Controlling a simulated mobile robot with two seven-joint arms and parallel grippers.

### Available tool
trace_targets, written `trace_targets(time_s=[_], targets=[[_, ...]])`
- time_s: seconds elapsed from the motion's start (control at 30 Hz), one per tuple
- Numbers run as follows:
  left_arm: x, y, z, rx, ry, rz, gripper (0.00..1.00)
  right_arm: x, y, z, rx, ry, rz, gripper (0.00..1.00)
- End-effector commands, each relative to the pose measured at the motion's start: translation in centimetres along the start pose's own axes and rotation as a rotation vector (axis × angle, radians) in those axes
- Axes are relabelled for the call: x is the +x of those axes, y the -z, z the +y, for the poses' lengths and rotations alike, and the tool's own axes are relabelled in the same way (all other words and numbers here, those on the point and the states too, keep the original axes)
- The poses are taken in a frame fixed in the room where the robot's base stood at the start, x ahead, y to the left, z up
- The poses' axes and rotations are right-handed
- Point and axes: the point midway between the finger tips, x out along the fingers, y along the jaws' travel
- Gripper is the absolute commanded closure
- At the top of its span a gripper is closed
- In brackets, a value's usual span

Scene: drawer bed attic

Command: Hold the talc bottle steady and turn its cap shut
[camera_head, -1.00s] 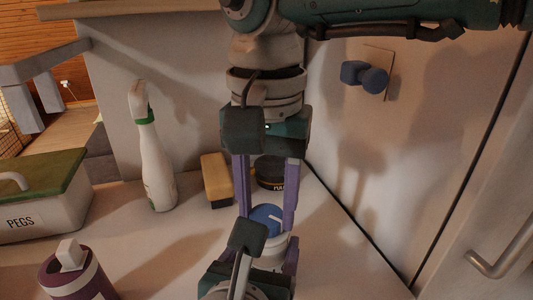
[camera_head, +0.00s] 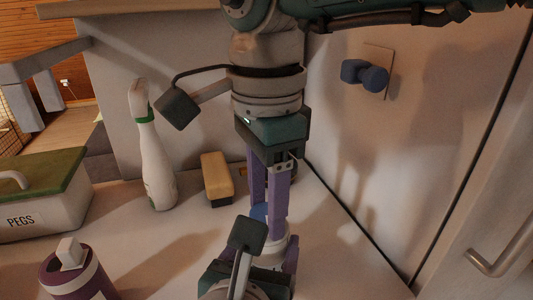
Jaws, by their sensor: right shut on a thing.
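The talc bottle (camera_head: 272,254) is white and stands upright at the bottom centre, mostly hidden by my grippers. Its blue cap (camera_head: 259,212) shows only as a sliver beside a purple finger. My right gripper (camera_head: 268,218) comes down from above and is shut on the cap, its fingers now seen nearly edge-on. My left gripper (camera_head: 266,262) reaches in from the bottom, around the bottle's body. One purple finger shows at the bottle's right side; the other is hidden, so its grip is unclear.
A white green-banded bottle (camera_head: 154,165) and a yellow-black block (camera_head: 216,180) stand behind, left. A pegs box (camera_head: 40,212) and a purple canister (camera_head: 72,272) are at left. A wall (camera_head: 430,110) with a blue knob (camera_head: 373,79) bounds the right. The counter's front right is clear.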

Motion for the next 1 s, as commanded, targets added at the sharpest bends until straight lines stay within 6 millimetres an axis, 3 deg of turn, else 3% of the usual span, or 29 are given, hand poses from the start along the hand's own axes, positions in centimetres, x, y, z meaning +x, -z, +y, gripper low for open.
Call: trace_targets(time_s=[0.5,1.0], targets=[[0.0,0.06,0.04,0.0,-0.001,0.001,0.93,-0.03,-0.02,-0.04,0.455,0.001,-0.001,1.0],[0.0,0.06,0.03,0.0,-0.001,0.001,0.93,-0.02,-0.01,-0.05,0.662,0.001,0.0,1.0]])
